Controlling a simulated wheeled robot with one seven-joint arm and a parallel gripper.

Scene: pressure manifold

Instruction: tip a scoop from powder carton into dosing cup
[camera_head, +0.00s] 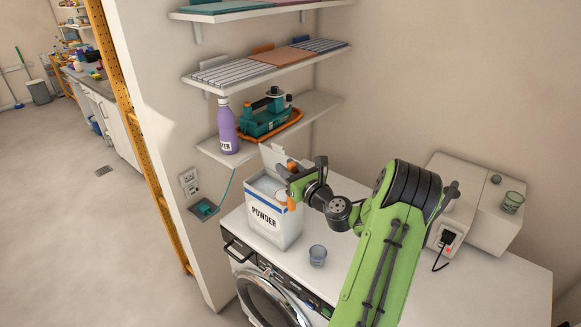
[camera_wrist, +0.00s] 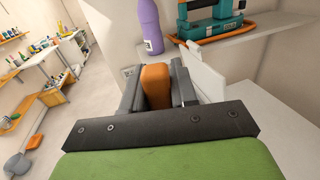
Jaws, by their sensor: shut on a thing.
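The powder carton (camera_head: 275,221) is white with a blue band and the word POWDER, and stands upright on the white machine top with its lid raised. My gripper (camera_head: 293,184) is at the carton's open top, on its right side. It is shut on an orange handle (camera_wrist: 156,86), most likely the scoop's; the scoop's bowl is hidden. A small bluish clear cup (camera_head: 317,255), which looks like the dosing cup, stands on the machine top to the right of the carton, below my arm. I cannot see what is in the cup.
The machine top's front right is largely clear.

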